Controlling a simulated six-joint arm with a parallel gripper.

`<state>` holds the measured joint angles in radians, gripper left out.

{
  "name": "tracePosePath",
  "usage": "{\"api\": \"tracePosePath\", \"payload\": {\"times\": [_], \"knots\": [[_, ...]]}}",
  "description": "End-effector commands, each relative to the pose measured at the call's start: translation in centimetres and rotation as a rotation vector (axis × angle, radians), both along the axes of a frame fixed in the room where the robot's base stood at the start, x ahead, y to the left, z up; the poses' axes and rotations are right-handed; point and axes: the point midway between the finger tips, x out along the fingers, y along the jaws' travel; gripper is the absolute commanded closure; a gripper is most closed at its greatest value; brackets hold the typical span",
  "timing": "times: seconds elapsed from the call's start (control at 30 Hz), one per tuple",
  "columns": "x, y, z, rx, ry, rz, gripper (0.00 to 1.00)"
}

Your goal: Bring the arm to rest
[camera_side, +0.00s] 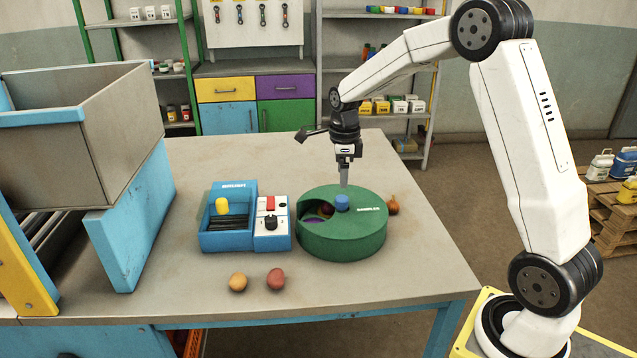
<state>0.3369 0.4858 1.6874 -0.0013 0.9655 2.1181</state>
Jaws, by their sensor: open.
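My gripper (344,172) points down just above the green round drum (345,240), close to the blue knob (342,202) on its top. It holds nothing that I can see. Its fingers are small and seen nearly edge-on, and I cannot tell whether they touch the knob. The drum has an opening on its left side, with dark reddish and purple shapes inside.
A blue box (226,240) with a yellow knob and a white switch panel (271,222) stand left of the drum. Two round items, tan (238,282) and red (275,279), lie in front. A brown onion-like item (392,205) lies right of the drum. A grey bin (90,130) stands left.

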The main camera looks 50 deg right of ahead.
Motion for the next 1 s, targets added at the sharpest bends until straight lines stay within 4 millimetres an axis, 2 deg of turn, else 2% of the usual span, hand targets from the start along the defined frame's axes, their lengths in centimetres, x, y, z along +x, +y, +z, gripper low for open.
{"api": "tracePosePath", "payload": {"times": [0.27, 0.67, 1.0], "knots": [[-1.0, 2.1, -0.3, -0.009, -0.019, 0.236, 0.16], [-4.6, 7.0, -1.3, -0.054, -0.066, 0.887, 0.16], [-8.4, 10.8, -2.3, -0.115, -0.095, 1.457, 0.16]]}}
